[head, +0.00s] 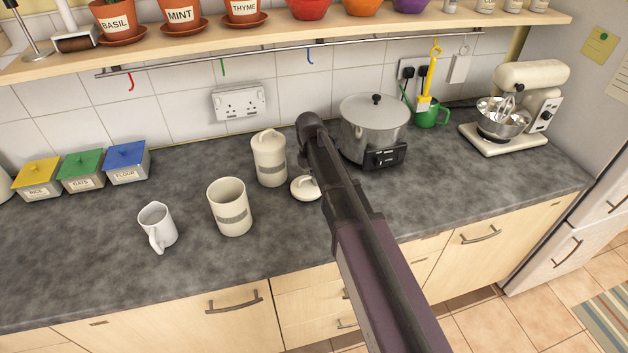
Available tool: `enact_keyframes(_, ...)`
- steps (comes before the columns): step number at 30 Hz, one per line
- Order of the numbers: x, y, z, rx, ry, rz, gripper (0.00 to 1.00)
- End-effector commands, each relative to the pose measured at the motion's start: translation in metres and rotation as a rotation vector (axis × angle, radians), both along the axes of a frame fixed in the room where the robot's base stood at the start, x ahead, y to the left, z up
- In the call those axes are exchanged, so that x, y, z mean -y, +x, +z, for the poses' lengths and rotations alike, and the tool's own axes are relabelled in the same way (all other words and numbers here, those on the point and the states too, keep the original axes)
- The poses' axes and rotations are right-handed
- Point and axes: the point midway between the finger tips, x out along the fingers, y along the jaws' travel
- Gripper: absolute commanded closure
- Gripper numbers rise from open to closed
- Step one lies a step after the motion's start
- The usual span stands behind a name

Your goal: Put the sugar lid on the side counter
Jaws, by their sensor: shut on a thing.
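A cream lid with a small knob (303,190) shows just left of my arm, low over or on the counter; I cannot tell if it touches. Its right part is hidden behind my arm. My arm reaches in from the bottom right, and my gripper's fingers are hidden behind it, so I cannot see what they hold. An open cream canister (230,209) with a grey label band stands left of the lid. A similar canister with its lid on (269,160) stands behind. Their label writing is too small to read.
The grey counter (90,250) is clear at the front left. A white jug (157,227) stands left of the open canister. A steel pot (373,125) on a hotplate and a stand mixer (515,110) stand to the right. A shelf (220,45) hangs above.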

Motion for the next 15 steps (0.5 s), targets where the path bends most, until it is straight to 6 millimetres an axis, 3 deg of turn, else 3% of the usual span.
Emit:
enact_keyframes(10,-0.0001,0.0000,-0.0027,0.000,0.000,0.000,1.00)
enact_keyframes(12,0.0000,0.0000,-0.0017,0.000,0.000,0.000,0.71)
enact_keyframes(14,-0.0001,0.0000,-0.0016,0.000,0.000,0.000,0.53)
enact_keyframes(15,0.0000,0.0000,-0.0016,0.000,0.000,0.000,0.51)
